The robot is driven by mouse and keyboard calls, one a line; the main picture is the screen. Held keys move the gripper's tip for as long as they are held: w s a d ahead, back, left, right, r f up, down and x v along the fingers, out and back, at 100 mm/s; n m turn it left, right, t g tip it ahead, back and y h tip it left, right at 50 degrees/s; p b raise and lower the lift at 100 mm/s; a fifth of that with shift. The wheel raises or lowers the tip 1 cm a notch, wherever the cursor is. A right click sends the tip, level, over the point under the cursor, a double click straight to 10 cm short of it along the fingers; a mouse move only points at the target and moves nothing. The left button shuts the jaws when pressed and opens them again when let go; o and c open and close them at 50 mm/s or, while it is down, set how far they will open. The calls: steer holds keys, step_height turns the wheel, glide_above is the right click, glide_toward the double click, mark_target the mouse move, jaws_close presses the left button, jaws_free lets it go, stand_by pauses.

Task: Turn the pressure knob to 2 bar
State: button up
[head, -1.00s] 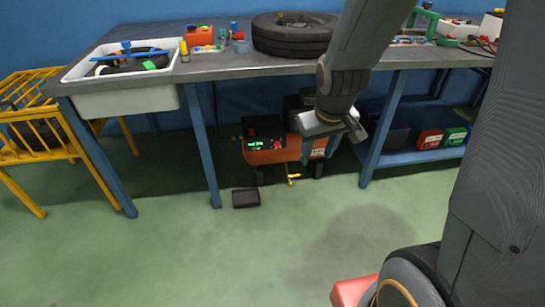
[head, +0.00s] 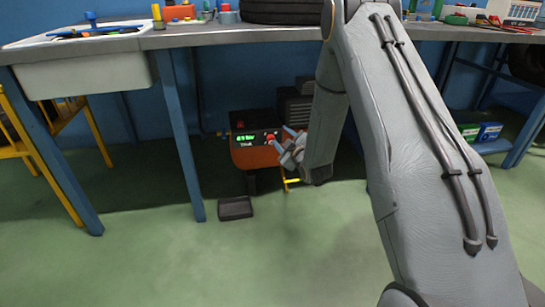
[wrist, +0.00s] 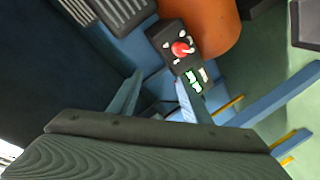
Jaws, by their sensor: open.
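The orange compressor (head: 250,157) stands on the floor under the workbench. Its black control panel (head: 242,138) has a lit green display, too small to read surely. The red pressure knob (head: 270,138) is on the panel's right side, and it also shows in the wrist view (wrist: 180,49) with white marks around it. My gripper (head: 281,140) is just right of the knob in the head view. In the wrist view my gripper (wrist: 160,78) is open and empty, its two fingers pointing toward the panel. The knob lies beyond the fingertips, apart from them.
The workbench (head: 200,38) is above, with a blue leg (head: 180,135) left of the compressor. A black pedal-like box (head: 235,208) lies on the floor in front. A grey ribbed unit (head: 295,108) stands behind the compressor.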

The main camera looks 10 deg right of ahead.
mark_target(271, 139)
step_height(271, 139, down, 10)
steer(key=w+n+t+y+b, duration=0.2)
steer(key=n+t+b, duration=0.15)
steer(key=b, duration=0.35)
steer(key=b+x, duration=0.3)
steer(key=x, duration=0.4)
steer(key=shift+w+r+m, duration=0.2)
steer(key=shift+r+m, duration=0.15)
steer(key=shift+t, duration=0.25)
steer(key=c, duration=1)
steer(key=shift+c, duration=0.2)
